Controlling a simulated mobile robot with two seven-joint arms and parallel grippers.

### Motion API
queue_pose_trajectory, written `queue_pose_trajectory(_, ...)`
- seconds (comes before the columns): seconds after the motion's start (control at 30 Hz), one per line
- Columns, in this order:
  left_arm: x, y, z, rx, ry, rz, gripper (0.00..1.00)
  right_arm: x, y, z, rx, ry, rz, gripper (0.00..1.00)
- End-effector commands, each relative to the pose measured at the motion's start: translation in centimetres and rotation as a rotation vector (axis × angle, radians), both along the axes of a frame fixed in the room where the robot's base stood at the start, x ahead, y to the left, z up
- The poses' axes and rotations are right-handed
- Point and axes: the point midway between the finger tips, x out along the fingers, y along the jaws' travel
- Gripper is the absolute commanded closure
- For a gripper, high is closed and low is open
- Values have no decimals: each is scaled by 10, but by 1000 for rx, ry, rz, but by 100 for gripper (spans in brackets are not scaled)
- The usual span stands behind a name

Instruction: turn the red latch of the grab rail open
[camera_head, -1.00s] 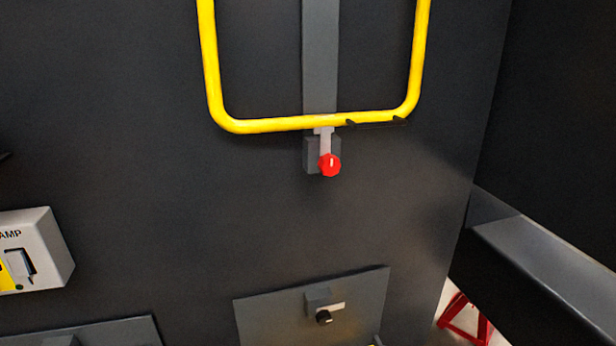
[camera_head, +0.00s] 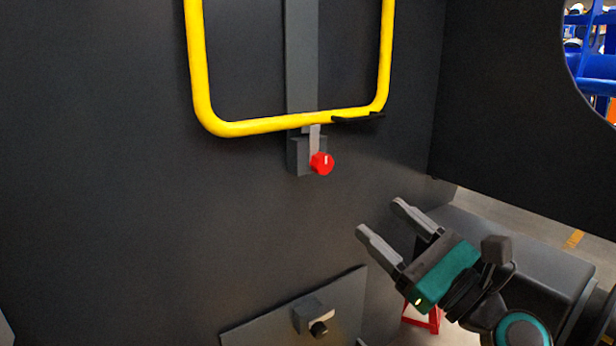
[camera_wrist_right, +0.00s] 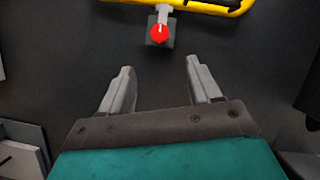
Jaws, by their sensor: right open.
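The red latch (camera_head: 321,163) sits on a dark block just under the bottom bar of the yellow grab rail (camera_head: 265,127). Its light metal tab points up to the bar. My right gripper (camera_head: 378,217) is open and empty, below and to the right of the latch in the head view, apart from it. In the right wrist view the red latch (camera_wrist_right: 159,34) shows ahead, above the gap between the open fingers (camera_wrist_right: 157,82). The yellow rail (camera_wrist_right: 212,8) is at the top edge there. My left gripper is not in view.
A dark panel with a small black-knobbed latch (camera_head: 318,328) juts out low on the wall. A dark wall (camera_head: 505,110) with a round opening stands at the right. A red stand (camera_head: 424,318) shows partly behind my right arm. The wall around the red latch is clear.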

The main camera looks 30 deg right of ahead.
Motion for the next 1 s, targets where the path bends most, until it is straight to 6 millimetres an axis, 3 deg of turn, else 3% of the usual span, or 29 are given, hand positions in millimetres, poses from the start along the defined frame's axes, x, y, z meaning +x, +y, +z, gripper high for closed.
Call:
queue_pose_trajectory(0.13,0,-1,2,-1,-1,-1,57,-1,0,9,45,-15,21,37)
queue_pose_trajectory(0.27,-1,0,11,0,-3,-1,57,10,2,17,48,-16,23,37)
queue_pose_trajectory(0.7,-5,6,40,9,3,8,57,85,16,46,46,-15,21,37)
queue_pose_trajectory(1.0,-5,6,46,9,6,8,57,113,21,53,44,-12,20,37)
